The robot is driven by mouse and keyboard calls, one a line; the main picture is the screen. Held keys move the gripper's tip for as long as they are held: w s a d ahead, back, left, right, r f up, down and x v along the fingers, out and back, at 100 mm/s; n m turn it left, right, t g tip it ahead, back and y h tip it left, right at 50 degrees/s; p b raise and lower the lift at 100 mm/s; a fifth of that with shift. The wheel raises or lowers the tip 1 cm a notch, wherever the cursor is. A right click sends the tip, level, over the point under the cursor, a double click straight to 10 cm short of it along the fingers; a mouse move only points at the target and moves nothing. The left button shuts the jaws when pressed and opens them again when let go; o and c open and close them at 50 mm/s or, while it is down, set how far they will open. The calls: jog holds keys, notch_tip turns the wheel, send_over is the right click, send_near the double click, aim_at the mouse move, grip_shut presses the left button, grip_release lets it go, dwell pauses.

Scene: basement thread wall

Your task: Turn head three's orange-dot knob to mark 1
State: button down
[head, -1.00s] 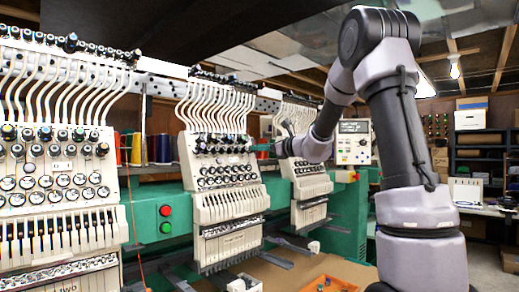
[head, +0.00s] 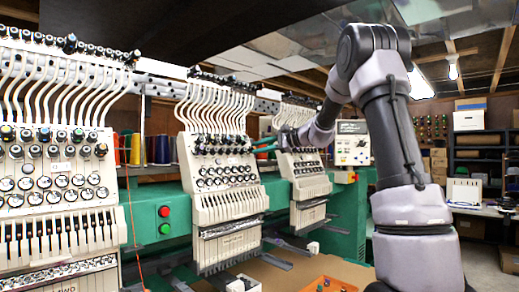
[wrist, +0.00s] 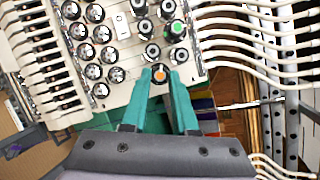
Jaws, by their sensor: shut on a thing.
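The orange-dot knob (wrist: 160,74) is a dark round knob with an orange centre, at the edge of a cream head panel in the wrist view. My gripper (wrist: 159,75) has teal fingers, one on each side of this knob, shut on it. In the head view my gripper (head: 258,149) reaches left to the right edge of the middle embroidery head (head: 228,208), in its knob row. The knob itself is too small to pick out there. No mark 1 can be read in either view.
A green-dot knob (wrist: 177,28) and several dark knobs sit close by on the panel. White thread tubes (wrist: 250,25) run off its edge. Another head (head: 310,187) stands behind my gripper, and a large head (head: 60,215) stands at left.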

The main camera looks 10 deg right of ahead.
jog(key=n, duration=0.3)
jog(key=n+g+h, duration=0.1)
jog(key=n, duration=0.1)
jog(key=shift+r+n+g, duration=0.15)
jog(key=shift+n+g, duration=0.15)
jog(key=shift+n, duration=0.1)
jog(key=n+h, duration=0.1)
jog(key=n, duration=0.1)
jog(key=n+h, duration=0.1)
jog(key=n, duration=0.1)
jog(key=shift+r+g, duration=0.15)
jog(key=shift+g, duration=0.25)
jog(key=shift+a+n, duration=0.1)
jog(key=shift+n, duration=0.4)
jog(key=c, duration=0.7)
grip_release()
jog(key=v, duration=1)
jog(key=shift+s+d+r, duration=0.2)
jog(key=shift+d+r, duration=0.05)
